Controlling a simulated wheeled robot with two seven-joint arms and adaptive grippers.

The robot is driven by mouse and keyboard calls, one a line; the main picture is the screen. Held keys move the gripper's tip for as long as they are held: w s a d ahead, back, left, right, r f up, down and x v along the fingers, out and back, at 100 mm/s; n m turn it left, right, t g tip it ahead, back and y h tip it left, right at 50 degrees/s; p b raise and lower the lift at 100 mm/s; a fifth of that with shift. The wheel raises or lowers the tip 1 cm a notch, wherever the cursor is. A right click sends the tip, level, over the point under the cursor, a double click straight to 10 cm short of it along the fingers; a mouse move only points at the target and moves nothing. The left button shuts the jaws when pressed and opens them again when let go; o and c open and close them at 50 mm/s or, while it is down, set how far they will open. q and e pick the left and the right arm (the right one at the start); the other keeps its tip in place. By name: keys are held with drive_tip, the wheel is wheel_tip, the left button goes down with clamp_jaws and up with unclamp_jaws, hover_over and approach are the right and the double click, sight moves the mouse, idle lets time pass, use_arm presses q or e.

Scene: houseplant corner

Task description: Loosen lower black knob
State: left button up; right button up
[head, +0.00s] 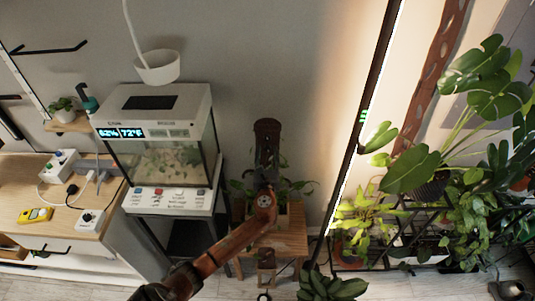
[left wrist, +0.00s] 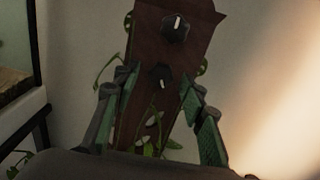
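In the left wrist view a dark brown board fills the middle (left wrist: 148,45). It carries an upper black knob (left wrist: 175,28) with a white mark and a lower black knob (left wrist: 162,78), also with a small white mark. My left gripper (left wrist: 159,77) is open, its two green-padded fingers on either side of the lower knob. I see a gap on both sides; whether the tips reach the knob's depth I cannot tell. In the head view my left arm reaches up from the bottom toward the plant corner, and the knobs are too small to make out. My right gripper is not seen.
Green leaves hang behind and below the board. In the head view a small wooden table (head: 293,243) stands below. A glass terrarium (head: 178,165) is to the left, a desk (head: 22,187) farther left. A leafy plant shelf (head: 400,240) and a tall lit strip (head: 357,140) are at right.

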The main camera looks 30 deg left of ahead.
use_arm(q)
drive_tip(key=shift+c, duration=0.6)
clamp_jaws()
